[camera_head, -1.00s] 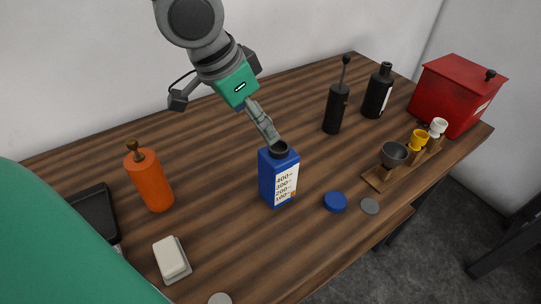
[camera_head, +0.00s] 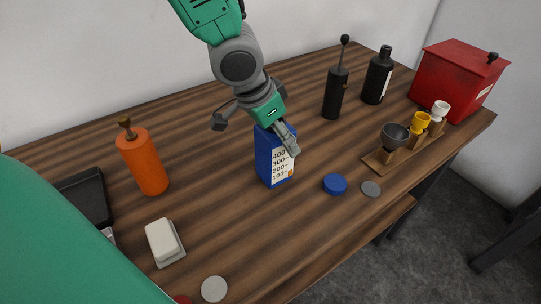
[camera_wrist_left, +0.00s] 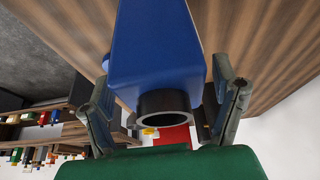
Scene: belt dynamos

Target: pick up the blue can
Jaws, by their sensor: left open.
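The blue can (camera_head: 272,160) stands upright on the wooden table, with a white label with numbers on its front. My left gripper (camera_head: 256,139) is open above the can, one finger in front of its upper part and the other off to its left. In the left wrist view the can (camera_wrist_left: 160,50) lies between the two spread fingers (camera_wrist_left: 168,100), its dark round mouth towards the palm. I cannot tell whether a finger touches it. The gripper hides the can's top in the head view. My right gripper is not in view.
A blue cap (camera_head: 335,184) and a grey disc (camera_head: 371,189) lie right of the can. An orange bottle (camera_head: 143,162) stands left, a white block (camera_head: 162,240) front left.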

